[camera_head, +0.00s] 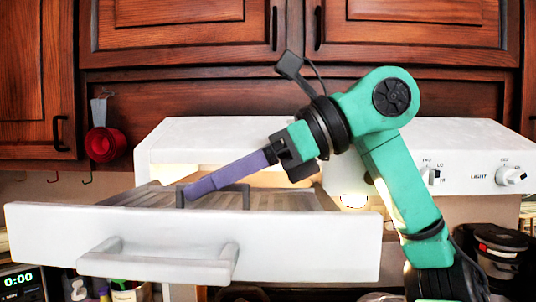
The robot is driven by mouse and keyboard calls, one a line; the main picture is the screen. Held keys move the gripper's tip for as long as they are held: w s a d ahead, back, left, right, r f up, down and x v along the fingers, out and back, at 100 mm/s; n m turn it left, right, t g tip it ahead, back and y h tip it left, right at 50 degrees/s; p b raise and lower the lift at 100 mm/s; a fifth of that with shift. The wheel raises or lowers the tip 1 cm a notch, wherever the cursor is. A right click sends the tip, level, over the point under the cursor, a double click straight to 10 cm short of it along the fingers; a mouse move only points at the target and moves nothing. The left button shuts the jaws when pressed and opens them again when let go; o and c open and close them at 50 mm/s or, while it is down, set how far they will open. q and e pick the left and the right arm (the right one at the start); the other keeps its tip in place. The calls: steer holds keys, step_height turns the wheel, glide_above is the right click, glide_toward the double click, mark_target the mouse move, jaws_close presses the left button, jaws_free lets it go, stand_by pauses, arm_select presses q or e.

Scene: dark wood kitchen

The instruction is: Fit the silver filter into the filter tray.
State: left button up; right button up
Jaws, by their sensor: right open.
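The filter tray (300,240) is a white drawer pulled out from the white range hood, with a bar handle on its front. The silver filter (130,197) shows as a grey slatted surface behind the tray's front panel, with a dark handle (246,188) standing up from it. The front panel hides its near edge, so I cannot tell whether it sits flat. My right gripper (190,191) reaches in from the right, its purple fingers open and overlapping the filter's dark handle in the picture. I cannot tell whether they touch it. My left gripper is not in view.
The white hood body (260,135) with knobs stands behind the tray, under dark wood cabinets (180,35). A red cup (104,145) hangs at the left. A black appliance (500,245) stands at the lower right, and a clock display (19,280) shows at the lower left.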

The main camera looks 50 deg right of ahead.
steer(key=b+v, duration=0.2)
steer(key=v, duration=0.9)
steer(key=shift+s+d, duration=0.15)
steer(key=shift+s, duration=0.3)
steer(key=shift+w, duration=0.15)
